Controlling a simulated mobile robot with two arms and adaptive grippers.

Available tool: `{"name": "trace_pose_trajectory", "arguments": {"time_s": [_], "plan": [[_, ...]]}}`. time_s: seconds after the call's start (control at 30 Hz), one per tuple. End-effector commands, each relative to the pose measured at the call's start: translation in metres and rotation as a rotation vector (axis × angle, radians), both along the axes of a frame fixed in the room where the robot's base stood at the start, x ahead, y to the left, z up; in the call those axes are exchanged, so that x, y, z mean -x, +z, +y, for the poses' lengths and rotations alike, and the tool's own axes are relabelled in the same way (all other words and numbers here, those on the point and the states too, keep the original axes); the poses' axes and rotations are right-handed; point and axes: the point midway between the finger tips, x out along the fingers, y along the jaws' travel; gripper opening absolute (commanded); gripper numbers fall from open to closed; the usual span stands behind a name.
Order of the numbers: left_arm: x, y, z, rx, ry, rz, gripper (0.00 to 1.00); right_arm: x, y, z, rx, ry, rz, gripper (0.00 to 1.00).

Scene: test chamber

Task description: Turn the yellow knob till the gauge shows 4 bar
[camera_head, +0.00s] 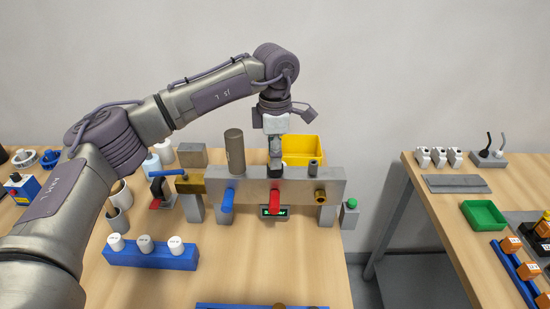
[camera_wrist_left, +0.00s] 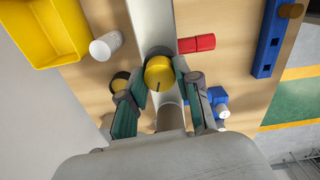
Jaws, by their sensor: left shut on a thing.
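The yellow knob (camera_wrist_left: 159,73) shows in the left wrist view with a dark line on its face. It sits on the grey manifold block (camera_head: 255,186), between the two fingers of my left gripper (camera_wrist_left: 160,84), which is shut on it. In the head view my left gripper (camera_head: 275,158) points down onto the top of the block, and the knob is hidden there. The gauge is a small dark display (camera_head: 283,212) with green digits below the red handle (camera_head: 274,201); its reading is too small to make out. My right gripper is in neither view.
A blue handle (camera_head: 227,200) and a brass fitting (camera_head: 320,197) are on the block's front. A tall brown-grey cylinder (camera_head: 235,152) stands on the left, and a yellow bin (camera_head: 303,150) is behind. A blue rack (camera_head: 150,257) with white-capped pieces is in front.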

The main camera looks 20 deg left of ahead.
Motion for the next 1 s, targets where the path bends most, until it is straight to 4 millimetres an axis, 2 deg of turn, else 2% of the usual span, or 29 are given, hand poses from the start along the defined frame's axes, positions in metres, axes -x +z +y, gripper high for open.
{"name": "trace_pose_trajectory", "arguments": {"time_s": [0.3,0.73,0.77,0.9,1.0], "plan": [[-0.0007,0.0015,0.0,0.002,-0.081,-0.003,0.0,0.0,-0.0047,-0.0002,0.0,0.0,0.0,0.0],[-0.0009,0.0021,0.0001,0.003,-0.088,-0.004,0.0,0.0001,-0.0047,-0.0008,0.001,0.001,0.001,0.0],[-0.0009,0.0021,0.0001,0.003,-0.088,-0.004,0.36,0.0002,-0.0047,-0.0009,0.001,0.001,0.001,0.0],[-0.0008,0.0015,0.0002,0.001,-0.087,-0.003,0.58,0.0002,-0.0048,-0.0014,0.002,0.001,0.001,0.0],[-0.0006,0.0011,0.0001,0.001,-0.088,-0.003,0.58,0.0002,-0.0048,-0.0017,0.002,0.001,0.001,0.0]]}}
